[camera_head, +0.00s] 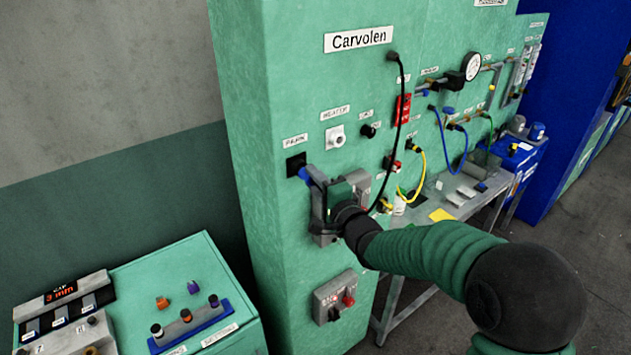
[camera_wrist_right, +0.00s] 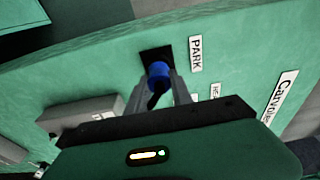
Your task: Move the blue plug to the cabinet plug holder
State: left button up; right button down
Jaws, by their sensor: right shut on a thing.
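The blue plug (camera_head: 305,174) is at the black square holder (camera_head: 295,164) labelled PARK on the green cabinet (camera_head: 250,120). In the right wrist view the blue plug (camera_wrist_right: 158,72) sits against the black holder (camera_wrist_right: 156,58), between the two grey fingers of my right gripper (camera_wrist_right: 162,85). My right gripper (camera_head: 312,180) is shut on the plug, its arm coming in from the lower right in the head view. How deep the plug sits in the holder cannot be told. My left gripper is not in view.
A grey box (camera_head: 325,215) on the cabinet stands just below my gripper. A black cable (camera_head: 403,110) hangs to its right. A switch box (camera_head: 335,297) is lower down. A green console (camera_head: 200,270) with small knobs is at lower left.

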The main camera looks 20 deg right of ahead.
jog(key=shift+w+r, duration=0.1)
jog(key=shift+w, duration=0.05)
jog(key=shift+w, duration=0.25)
jog(key=shift+w+a, duration=0.1)
jog(key=shift+w, duration=0.2)
jog(key=shift+a, duration=0.2)
jog(key=c, duration=1.1)
grip_release()
jog(key=shift+o, duration=0.2)
jog(key=shift+w, duration=0.1)
